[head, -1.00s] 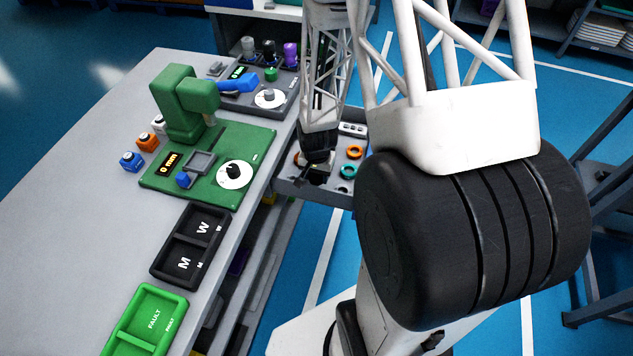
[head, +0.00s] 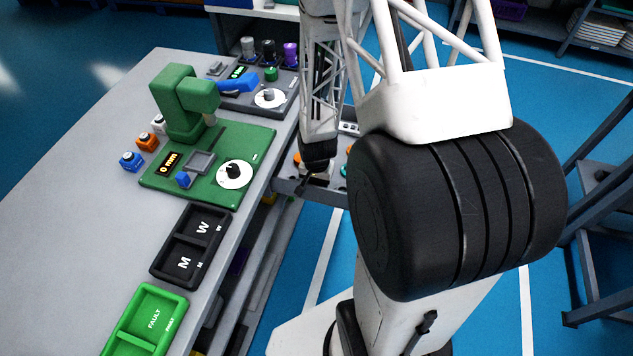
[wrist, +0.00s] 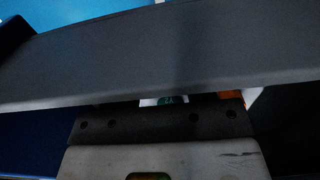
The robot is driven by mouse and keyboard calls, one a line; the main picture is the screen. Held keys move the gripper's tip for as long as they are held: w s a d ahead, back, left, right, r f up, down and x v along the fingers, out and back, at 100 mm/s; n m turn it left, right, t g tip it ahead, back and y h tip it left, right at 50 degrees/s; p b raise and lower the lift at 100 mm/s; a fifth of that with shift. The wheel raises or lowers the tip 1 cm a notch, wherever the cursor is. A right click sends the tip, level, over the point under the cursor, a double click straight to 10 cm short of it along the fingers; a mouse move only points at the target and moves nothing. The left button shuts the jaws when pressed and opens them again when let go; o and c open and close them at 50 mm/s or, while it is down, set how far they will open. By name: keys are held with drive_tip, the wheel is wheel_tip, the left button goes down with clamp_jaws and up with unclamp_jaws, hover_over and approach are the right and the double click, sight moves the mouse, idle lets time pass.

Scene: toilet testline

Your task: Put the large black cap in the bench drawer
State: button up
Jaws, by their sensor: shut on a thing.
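My gripper (head: 314,180) points down at the open bench drawer (head: 287,186), low over its near part. It is shut on a small dark thing, most likely the large black cap, but the fingers hide its outline. In the wrist view a broad grey drawer wall (wrist: 160,55) crosses the picture, close to the gripper's dark plate (wrist: 160,122). I cannot tell whether the held thing touches the drawer floor.
An orange ring (head: 297,157) and a teal ring lie in the drawer. My arm covers its right part. The bench (head: 80,200) carries a green press (head: 185,105), a black tray (head: 190,245) and a green FAULT tray (head: 147,320).

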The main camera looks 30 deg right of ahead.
drive_tip(key=shift+f, duration=0.1)
drive_tip(key=o, duration=0.9)
wheel_tip(320, 180, up, 12)
idle(0.9)
idle(0.3)
drive_tip(key=shift+r, duration=0.25)
